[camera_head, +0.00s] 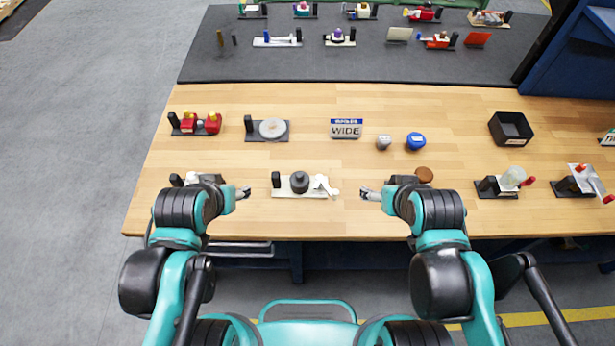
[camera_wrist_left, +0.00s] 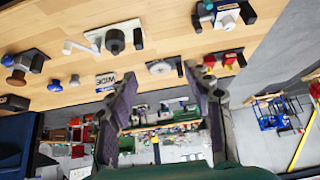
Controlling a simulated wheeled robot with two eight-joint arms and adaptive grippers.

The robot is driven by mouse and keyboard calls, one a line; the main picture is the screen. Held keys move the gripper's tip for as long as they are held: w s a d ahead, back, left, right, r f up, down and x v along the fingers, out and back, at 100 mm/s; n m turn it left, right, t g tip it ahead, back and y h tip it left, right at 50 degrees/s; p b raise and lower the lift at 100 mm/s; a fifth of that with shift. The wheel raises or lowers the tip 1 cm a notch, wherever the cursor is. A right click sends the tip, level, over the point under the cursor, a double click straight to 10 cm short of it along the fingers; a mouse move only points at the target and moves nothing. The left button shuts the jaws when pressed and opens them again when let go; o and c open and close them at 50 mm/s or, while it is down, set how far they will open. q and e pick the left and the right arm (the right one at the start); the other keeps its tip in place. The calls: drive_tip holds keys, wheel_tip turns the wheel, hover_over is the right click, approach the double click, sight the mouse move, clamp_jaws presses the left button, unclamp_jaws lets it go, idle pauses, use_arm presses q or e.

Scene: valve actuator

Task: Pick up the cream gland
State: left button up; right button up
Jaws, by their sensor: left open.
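Several pale parts could be the cream gland, and I cannot tell which one it is. A round off-white disc (camera_head: 272,129) lies on a dark plate left of centre and also shows in the left wrist view (camera_wrist_left: 160,67). A whitish branched part (camera_head: 322,186) sits beside a dark grey round part (camera_head: 299,181) on a pale tray. A pale cream cylinder (camera_head: 513,177) stands on a holder at the right. My left gripper (camera_head: 243,192) is open and empty, left of the pale tray; its fingers (camera_wrist_left: 163,90) are spread. My right gripper (camera_head: 366,193) is right of that tray, its jaws unclear.
Red parts (camera_head: 212,123) stand on a plate at the left. A WIDE sign (camera_head: 346,129), a grey knob (camera_head: 383,142), a blue knob (camera_head: 415,141) and a black bin (camera_head: 511,128) stand on the wooden table. A dark rear surface (camera_head: 350,62) holds more parts.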

use_arm(q)
drive_tip(key=shift+s+r, duration=0.2)
drive_tip(key=shift+r, duration=0.65)
drive_tip(key=shift+w+f, duration=0.15)
drive_tip(key=shift+f, duration=0.15)
drive_tip(key=shift+c, duration=0.3)
drive_tip(key=c, duration=0.3)
drive_tip(key=g, duration=0.7)
hover_over(275, 174)
wheel_tip(275, 174, down, 13)
drive_tip(key=shift+c, duration=0.2)
wheel_tip(275, 174, down, 13)
drive_tip(key=shift+r, duration=0.2)
